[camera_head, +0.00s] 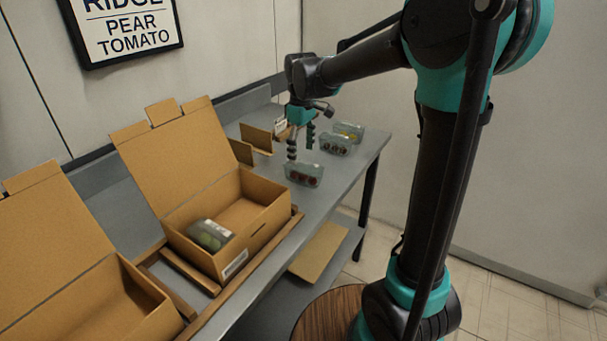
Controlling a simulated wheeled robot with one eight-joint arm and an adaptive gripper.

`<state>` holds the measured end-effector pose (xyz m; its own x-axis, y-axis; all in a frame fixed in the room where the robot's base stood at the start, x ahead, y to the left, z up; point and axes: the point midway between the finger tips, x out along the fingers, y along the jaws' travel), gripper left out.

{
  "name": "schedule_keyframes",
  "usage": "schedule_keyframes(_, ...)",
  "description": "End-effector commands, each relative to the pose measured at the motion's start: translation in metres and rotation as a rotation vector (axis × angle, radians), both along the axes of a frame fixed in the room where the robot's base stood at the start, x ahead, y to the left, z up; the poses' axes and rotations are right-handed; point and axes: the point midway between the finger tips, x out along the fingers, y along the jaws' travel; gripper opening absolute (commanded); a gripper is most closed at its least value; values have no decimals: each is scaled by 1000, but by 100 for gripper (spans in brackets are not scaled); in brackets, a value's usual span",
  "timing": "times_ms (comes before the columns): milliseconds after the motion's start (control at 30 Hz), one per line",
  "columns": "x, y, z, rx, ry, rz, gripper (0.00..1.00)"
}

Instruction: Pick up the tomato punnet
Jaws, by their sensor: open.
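A clear punnet with red contents, which looks like the tomato punnet (303,175), lies on the grey table near its front edge. My gripper (301,150) is open, fingers pointing down, just above and behind this punnet. The fingers look apart from it, though the exact gap is hard to judge. No punnet shows between the fingers. A second clear punnet (336,145) with dark, mixed contents and a third punnet (349,131) with yellow contents lie to the right, farther along the table.
An open cardboard crate (270,220) holds a punnet with green contents (209,235). Another open crate (75,295) stands at left. Cardboard pieces (256,138) stand behind my gripper. A wall sign (122,28) reads "RIDGE PEAR TOMATO". Table space between crate and red punnet is clear.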

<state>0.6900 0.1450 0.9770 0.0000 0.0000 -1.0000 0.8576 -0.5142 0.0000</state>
Motion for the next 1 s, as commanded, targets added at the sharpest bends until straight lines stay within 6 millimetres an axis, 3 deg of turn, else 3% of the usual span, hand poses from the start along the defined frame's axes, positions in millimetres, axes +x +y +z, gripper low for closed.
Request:
schedule_keyframes(300,-4,-5,-40,0,0,0,76)
schedule_keyframes(567,-4,-5,-42,0,0,0,76)
schedule_keyframes(1000,-4,-5,-42,0,0,0,24)
